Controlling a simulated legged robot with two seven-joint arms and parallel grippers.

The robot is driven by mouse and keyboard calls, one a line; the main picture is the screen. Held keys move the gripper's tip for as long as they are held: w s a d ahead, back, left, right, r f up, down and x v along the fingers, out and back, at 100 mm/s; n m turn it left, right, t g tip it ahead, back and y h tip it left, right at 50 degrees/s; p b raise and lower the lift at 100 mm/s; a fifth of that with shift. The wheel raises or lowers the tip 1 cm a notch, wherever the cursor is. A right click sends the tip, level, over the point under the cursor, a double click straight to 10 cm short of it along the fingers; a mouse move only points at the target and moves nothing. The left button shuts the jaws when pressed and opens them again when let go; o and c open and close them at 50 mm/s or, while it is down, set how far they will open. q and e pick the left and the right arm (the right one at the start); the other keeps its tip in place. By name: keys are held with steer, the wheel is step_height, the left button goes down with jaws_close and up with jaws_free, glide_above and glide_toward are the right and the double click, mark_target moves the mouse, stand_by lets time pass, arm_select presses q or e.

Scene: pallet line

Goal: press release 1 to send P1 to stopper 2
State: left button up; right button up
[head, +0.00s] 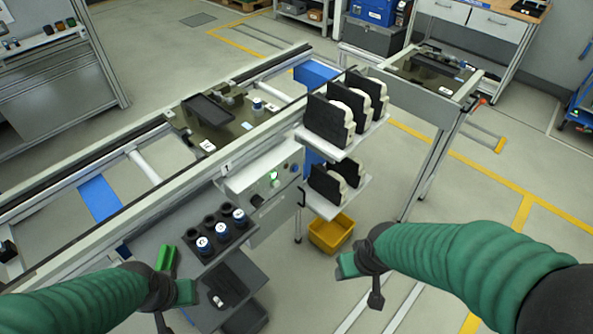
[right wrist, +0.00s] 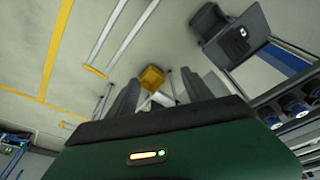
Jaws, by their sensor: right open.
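The control box (head: 262,184) hangs on the near side of the conveyor and carries a green-lit button (head: 274,176) and other small controls. Their labels are too small to read. A dark pallet (head: 230,127) sits on the line behind the box, bearing a black tray and small parts. A second pallet (head: 430,76) sits at the far right end. Pallet numbers are unreadable. My left gripper (head: 178,275) is open and empty, left of and below the box. My right gripper (head: 350,264) is open and empty, right of and below it; its fingers show apart in the right wrist view (right wrist: 163,95).
Racks of black-and-white parts (head: 334,118) stand right of the box. A dark holder with blue-white cylinders (head: 222,230) stands left of it. A yellow bin (head: 331,234) is on the floor below. The conveyor's near rail (head: 150,200) runs diagonally.

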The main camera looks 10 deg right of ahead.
jaws_close()
stand_by(1.5)
